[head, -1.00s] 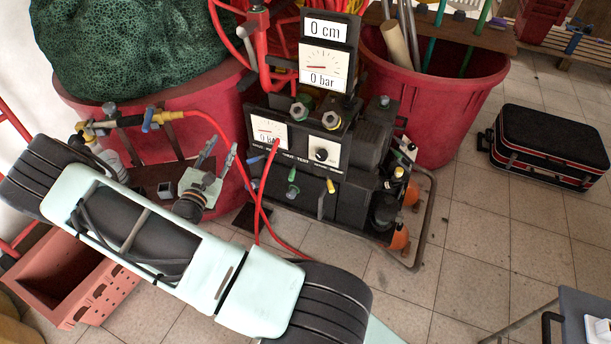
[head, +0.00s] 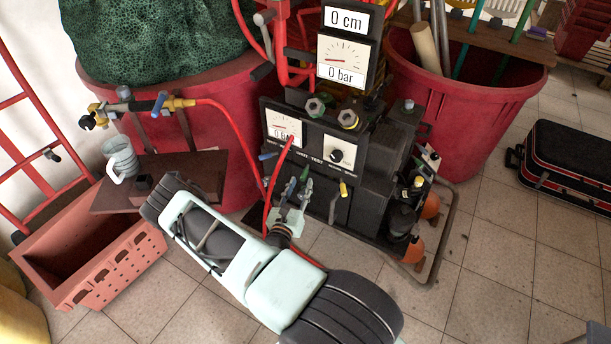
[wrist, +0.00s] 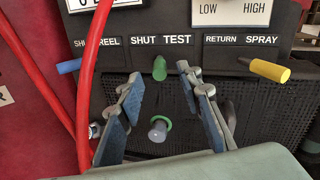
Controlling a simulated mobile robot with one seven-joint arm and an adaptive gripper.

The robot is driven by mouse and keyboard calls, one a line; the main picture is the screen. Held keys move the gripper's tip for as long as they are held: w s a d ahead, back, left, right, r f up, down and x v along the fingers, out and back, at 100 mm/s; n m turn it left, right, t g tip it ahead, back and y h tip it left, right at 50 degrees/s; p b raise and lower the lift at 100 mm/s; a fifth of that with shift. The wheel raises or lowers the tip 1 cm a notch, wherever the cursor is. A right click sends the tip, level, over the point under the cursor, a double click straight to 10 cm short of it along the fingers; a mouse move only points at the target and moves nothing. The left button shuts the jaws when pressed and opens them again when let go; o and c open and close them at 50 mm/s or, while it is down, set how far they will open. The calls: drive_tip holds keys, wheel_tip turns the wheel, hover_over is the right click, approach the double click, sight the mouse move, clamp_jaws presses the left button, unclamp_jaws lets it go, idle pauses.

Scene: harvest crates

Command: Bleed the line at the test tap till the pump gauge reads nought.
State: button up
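The pump (head: 375,160) stands on the floor, with a panel of three levers. The green lever (wrist: 159,68) sits under the labels SHUT and TEST and points down and outward. A green-ringed outlet (wrist: 158,131) is below it. My gripper (wrist: 160,88) is open, its two fingertips either side of and just below the green lever, with nothing held. In the head view my gripper (head: 292,194) is in front of the panel. The panel gauge (head: 284,127) is partly crossed by a red hose, and I cannot read its figure surely. The upper gauge (head: 341,62) reads 0 bar.
The blue lever (wrist: 68,66) points left and the yellow lever (wrist: 270,70) points right. The red hose (wrist: 92,85) hangs close left of my fingers. A jug (head: 120,157) stands on a brown shelf below a brass tap fitting (head: 160,103). A black case (head: 570,165) lies at right.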

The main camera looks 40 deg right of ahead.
sight(305, 174)
drive_tip(key=shift+b+x, duration=0.4)
drive_tip(key=shift+x, duration=2.35)
clamp_jaws()
